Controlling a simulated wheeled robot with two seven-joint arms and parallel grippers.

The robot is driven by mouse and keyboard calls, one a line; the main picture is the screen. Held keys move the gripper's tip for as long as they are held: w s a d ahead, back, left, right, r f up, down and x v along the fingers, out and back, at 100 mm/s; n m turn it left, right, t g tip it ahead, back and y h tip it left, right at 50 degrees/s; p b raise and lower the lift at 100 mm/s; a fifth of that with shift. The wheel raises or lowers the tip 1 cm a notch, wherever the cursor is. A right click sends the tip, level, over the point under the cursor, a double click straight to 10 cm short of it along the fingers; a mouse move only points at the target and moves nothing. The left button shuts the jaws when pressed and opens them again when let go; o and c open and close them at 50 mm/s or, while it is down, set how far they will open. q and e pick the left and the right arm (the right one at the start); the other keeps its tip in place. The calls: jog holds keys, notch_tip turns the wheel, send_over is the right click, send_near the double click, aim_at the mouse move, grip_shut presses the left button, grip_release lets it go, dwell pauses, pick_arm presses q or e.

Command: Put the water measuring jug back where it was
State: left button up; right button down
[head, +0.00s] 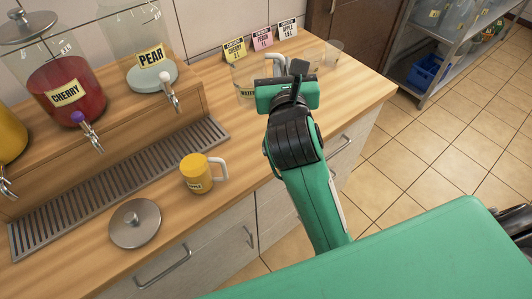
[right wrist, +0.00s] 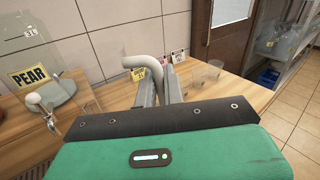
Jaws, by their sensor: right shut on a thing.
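The water measuring jug (head: 243,90) is clear, with a label reading "WATE…" partly covered by my right gripper. It is at the back of the wooden counter, just left of the gripper. My right gripper (head: 288,70) is shut on the jug's pale grey handle, which shows between the fingers in the right wrist view (right wrist: 143,63). Part of the clear jug shows left of the fingers there. The jug looks upright; I cannot tell whether its base touches the counter. My left gripper is in neither view.
Clear cups (head: 333,52) stand right of the gripper, near recipe cards (head: 262,38). A yellow-filled jug (head: 195,175) and a metal lid (head: 135,224) are on the front counter. Cherry (head: 65,88) and pear (head: 140,45) dispensers stand on a wooden riser behind a drip grate (head: 125,185).

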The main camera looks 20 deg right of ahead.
jog(key=shift+d+f+m, duration=0.15)
jog(key=shift+d+m, duration=0.1)
jog(key=shift+m, duration=0.35)
notch_tip(320, 180, down, 19)
jog(key=shift+s+f+b, duration=0.1)
jog(key=shift+b, duration=1.15)
jog(key=shift+f, duration=0.1)
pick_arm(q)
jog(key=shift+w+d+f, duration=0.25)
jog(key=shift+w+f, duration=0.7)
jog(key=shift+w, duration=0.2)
